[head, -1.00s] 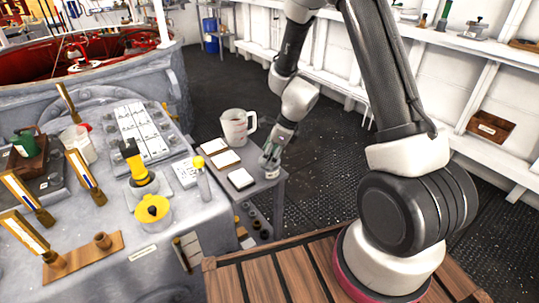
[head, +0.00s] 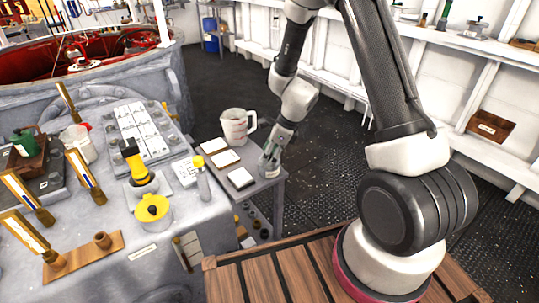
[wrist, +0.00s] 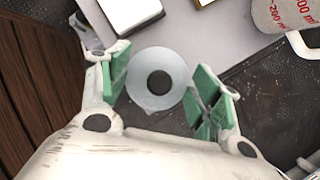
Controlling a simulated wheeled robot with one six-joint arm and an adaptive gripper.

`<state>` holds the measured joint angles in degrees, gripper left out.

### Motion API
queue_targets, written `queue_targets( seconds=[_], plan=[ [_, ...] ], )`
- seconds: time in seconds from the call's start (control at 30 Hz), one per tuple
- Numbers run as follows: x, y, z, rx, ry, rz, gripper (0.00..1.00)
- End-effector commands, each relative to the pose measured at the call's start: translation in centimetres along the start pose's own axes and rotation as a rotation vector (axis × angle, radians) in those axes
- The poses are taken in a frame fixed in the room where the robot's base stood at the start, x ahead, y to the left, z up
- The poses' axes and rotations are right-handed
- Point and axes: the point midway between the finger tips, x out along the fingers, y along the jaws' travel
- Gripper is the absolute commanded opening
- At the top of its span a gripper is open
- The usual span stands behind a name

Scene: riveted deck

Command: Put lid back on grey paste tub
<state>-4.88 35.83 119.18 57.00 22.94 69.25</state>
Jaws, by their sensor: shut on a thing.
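A round grey lid (wrist: 156,80) with a dark central knob shows in the wrist view at the edge of the small grey side table. My gripper (wrist: 165,92) has its green-padded fingers on either side of the lid and is shut on it. In the head view my gripper (head: 268,166) is low at the side table's right corner, and its fingers hide the lid. I cannot pick out the grey paste tub for certain in either view.
On the side table (head: 262,187) stand a measuring jug (head: 234,128) and several white-topped pads (head: 241,178). Dark floor lies right of the table.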

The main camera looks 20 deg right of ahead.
Motion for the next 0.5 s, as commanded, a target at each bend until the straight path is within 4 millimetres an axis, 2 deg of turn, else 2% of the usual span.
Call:
queue_targets(
  seconds=[0.33,0.37,0.47,0.5],
  plan=[
    [0.02,0.00,-0.01,0.000,0.000,0.000,0.44],
    [0.02,0.00,0.00,0.000,0.000,0.000,0.69],
    [0.02,0.00,0.00,0.000,0.000,0.000,0.87],
    [0.02,0.00,0.00,0.000,0.000,0.000,0.89]
  ],
)
